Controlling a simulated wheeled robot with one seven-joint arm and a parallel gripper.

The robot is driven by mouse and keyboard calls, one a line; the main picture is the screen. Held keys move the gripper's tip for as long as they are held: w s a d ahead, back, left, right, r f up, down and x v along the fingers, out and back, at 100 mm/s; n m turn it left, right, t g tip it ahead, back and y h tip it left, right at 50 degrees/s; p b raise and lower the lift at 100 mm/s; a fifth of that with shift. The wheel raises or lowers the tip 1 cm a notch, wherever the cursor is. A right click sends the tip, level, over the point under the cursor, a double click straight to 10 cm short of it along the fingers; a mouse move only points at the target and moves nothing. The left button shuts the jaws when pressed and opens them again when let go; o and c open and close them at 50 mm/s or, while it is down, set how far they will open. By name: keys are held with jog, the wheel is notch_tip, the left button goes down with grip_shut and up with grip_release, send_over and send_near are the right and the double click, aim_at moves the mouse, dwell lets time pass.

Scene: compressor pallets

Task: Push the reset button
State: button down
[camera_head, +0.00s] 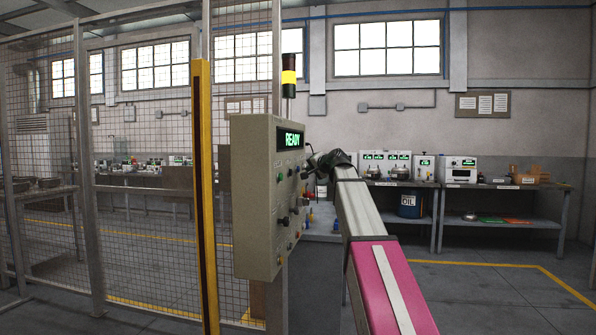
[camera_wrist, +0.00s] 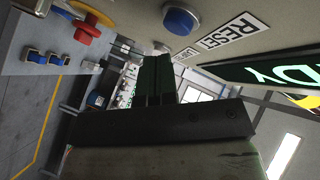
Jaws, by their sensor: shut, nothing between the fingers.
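The grey control panel (camera_head: 256,200) stands left of my arm, with its button face turned right and a lit green READY display (camera_head: 290,138). In the wrist view the blue round button (camera_wrist: 181,20) sits beside the RESET label (camera_wrist: 233,36). My gripper (camera_wrist: 157,62) is shut and empty, its dark fingers pointing up the picture below the blue button. A gap shows between the fingertips and the button in that view. In the head view my gripper (camera_head: 312,162) is near the panel's upper face, and the blue button cannot be made out there.
A yellow post (camera_head: 203,190) and mesh fence stand left. A workbench (camera_head: 500,186) stands at the back right.

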jog(key=d, duration=0.1)
jog(key=s+d, duration=0.1)
jog(key=d, duration=0.3)
jog(key=shift+s+d, duration=0.25)
jog(key=shift+s, duration=0.15)
dwell(0.5)
jog(key=s+a+f+n+g+h, duration=0.15)
jog(key=s+f, duration=0.25)
jog(key=f, duration=0.9)
jog(key=s+a+f+g+h, duration=0.1)
jog(key=s+f+g, duration=0.2)
jog(key=f, duration=1)
jog(key=s+a+f+n+g+h, duration=0.15)
jog(key=s+f, duration=0.25)
jog(key=f, duration=0.8)
jog(key=s+d+f+n+g+h, duration=0.1)
jog(key=s+f+n+g+h, duration=0.2)
jog(key=s+f, duration=2.2)
jog(key=g, duration=0.4)
jog(key=shift+f+g, duration=0.3)
jog(key=shift+f, duration=0.1)
